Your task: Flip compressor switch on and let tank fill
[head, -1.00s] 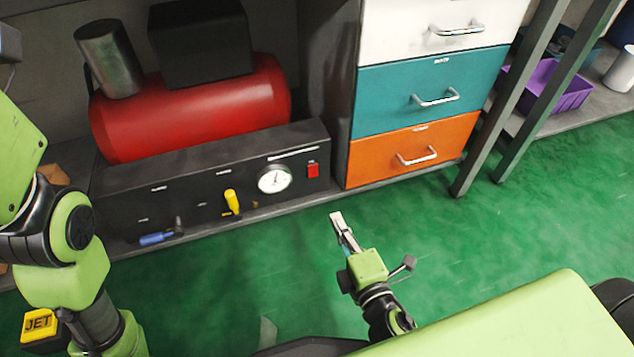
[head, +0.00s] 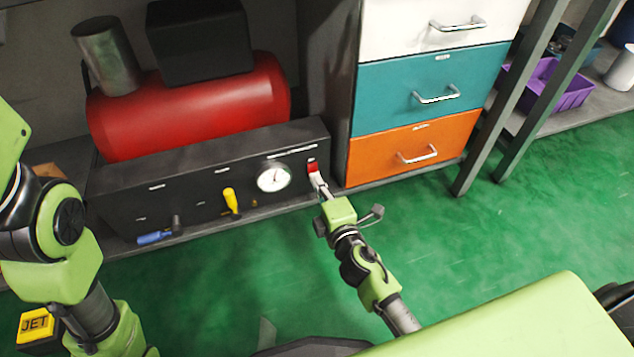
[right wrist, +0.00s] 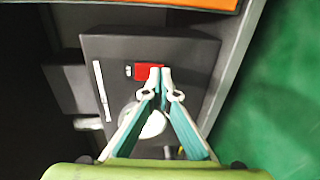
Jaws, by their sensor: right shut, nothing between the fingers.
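The compressor has a red tank (head: 190,107) lying behind a black control panel (head: 150,200). A small red switch (head: 312,167) is at the panel's right end, and it also shows in the right wrist view (right wrist: 147,71). A round white gauge (head: 273,178) is to its left. My right gripper (head: 318,182) is shut and empty, with its tips at the lower edge of the switch. In the right wrist view the closed fingertips (right wrist: 160,73) overlap the switch; I cannot tell whether they touch it. Part of the gauge is hidden behind the fingers there. My left gripper is out of view.
A yellow handle (head: 231,200) and a blue handle (head: 154,238) are on the panel left of the gauge. A drawer cabinet with an orange drawer (head: 410,150) stands close on the right.

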